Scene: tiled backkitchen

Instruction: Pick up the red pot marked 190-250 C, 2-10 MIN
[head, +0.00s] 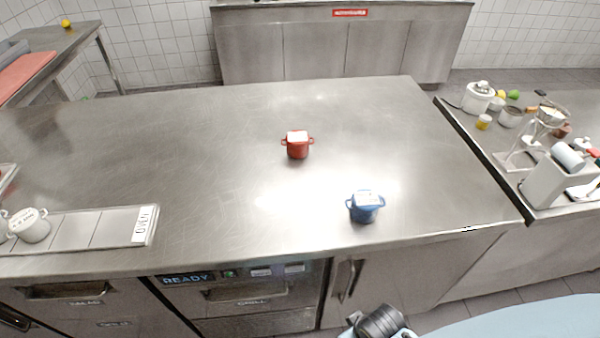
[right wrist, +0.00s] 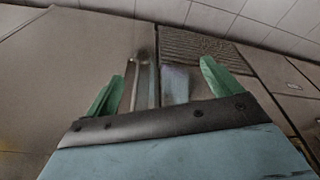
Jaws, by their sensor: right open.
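The red pot (head: 298,150) stands upright near the middle of the steel worktop in the head view, with a handle on each side and a pale top. Any marking on it is too small to read. My right gripper (right wrist: 162,72) shows green fingers spread wide in the right wrist view, with nothing between them. It faces steel cabinet fronts and is apart from the pot. Part of my right arm shows at the bottom edge of the head view, below the worktop's front edge. My left gripper is not in view.
A blue pot (head: 364,209) stands nearer the front edge, right of the red pot. White pots (head: 31,230) stand on a tray marked OVEN (head: 100,229) at the left. A side counter (head: 483,150) at the right holds jars and appliances. The worktop around the red pot is clear.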

